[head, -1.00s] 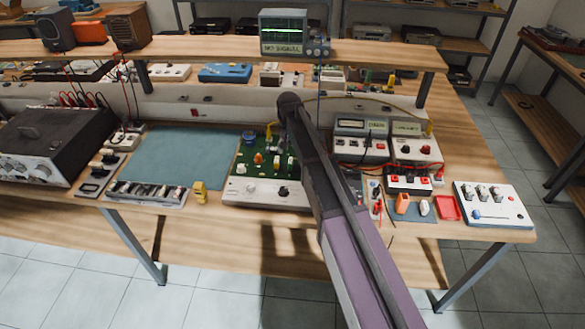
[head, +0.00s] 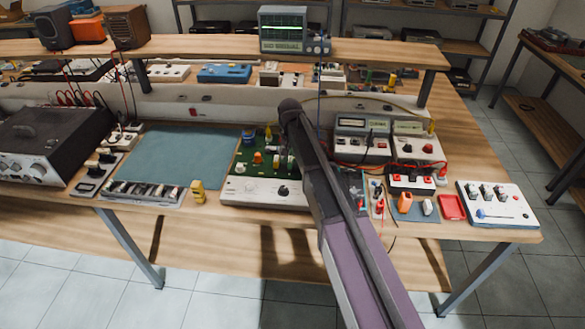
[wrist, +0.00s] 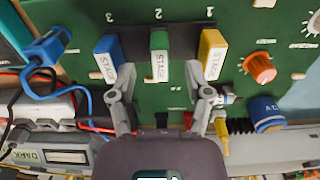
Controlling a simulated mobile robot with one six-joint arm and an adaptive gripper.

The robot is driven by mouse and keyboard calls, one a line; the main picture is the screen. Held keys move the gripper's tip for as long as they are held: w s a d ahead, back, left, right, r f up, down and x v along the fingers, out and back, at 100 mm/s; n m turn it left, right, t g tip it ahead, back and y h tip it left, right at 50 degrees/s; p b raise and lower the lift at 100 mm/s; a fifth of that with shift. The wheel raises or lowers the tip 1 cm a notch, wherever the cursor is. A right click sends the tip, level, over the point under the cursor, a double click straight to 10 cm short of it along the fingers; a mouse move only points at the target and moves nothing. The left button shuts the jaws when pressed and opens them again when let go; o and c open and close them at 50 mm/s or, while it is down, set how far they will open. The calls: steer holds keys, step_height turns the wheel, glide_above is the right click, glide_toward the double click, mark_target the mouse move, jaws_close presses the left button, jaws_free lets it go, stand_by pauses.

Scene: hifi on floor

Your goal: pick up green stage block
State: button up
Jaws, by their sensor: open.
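The green stage block (wrist: 160,55) stands on the green circuit board (wrist: 75,15) in the wrist view, labelled STAGE, between a blue stage block (wrist: 108,58) and a yellow stage block (wrist: 212,53). My gripper (wrist: 160,74) is open, with one finger near the blue block and the other near the yellow block. The green block lies between and just beyond the fingertips, with nothing held. In the head view the board (head: 250,168) sits on the bench behind my arm, which hides part of it. I cannot clearly make out the green block there.
An orange knob (wrist: 259,67) and a blue capacitor (wrist: 266,114) stand right of the blocks in the wrist view. A blue clip (wrist: 45,48) with a cable is at left. In the head view, meters (head: 365,140) stand right of my arm; a teal mat (head: 185,155) lies clear at left.

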steer(key=shift+f+b, duration=0.75)
steer(key=shift+f, duration=0.25)
jaws_close()
